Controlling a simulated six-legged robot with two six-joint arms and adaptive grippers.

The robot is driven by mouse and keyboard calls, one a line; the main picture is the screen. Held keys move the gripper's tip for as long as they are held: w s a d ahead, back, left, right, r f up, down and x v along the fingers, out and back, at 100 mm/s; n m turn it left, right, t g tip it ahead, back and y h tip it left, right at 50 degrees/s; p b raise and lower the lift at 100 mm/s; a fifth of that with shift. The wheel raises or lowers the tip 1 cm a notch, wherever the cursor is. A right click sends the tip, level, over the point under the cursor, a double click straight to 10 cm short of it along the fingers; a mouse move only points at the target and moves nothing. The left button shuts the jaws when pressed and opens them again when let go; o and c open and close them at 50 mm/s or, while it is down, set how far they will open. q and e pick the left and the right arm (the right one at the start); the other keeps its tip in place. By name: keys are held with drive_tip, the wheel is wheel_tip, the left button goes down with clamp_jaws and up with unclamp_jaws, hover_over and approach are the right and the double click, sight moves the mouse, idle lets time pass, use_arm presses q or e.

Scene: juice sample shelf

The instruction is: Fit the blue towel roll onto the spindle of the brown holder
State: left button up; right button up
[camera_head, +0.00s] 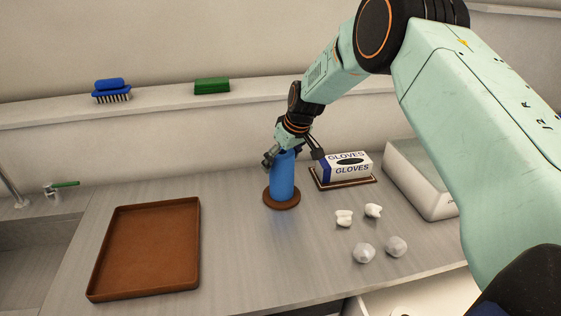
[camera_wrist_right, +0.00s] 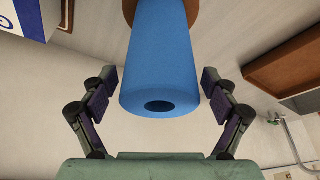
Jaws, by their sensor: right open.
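The blue towel roll (camera_head: 282,178) stands upright on the round brown holder (camera_head: 281,204) on the counter. In the right wrist view the roll (camera_wrist_right: 160,65) shows the dark hole in its end, and part of the brown base (camera_wrist_right: 197,12) shows behind it. No spindle shows; the roll hides the middle of the base. My right gripper (camera_head: 283,158) is at the top of the roll. In the right wrist view its open fingers (camera_wrist_right: 160,93) are on both sides of the roll, with a gap on each side. My left gripper is in neither view.
An empty brown tray (camera_head: 148,292) lies left of the holder. A glove box (camera_head: 347,168) stands on a dark mat at the right, near a white bin (camera_head: 425,190). Several crumpled white pieces (camera_head: 364,253) lie at the front right. A blue brush (camera_head: 110,90) and green block (camera_head: 212,86) sit on the ledge.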

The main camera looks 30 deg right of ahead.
drive_tip(key=v, duration=1.1)
drive_tip(key=x, duration=1.2)
drive_tip(key=shift+r, duration=0.25)
drive_tip(key=shift+a, duration=0.15)
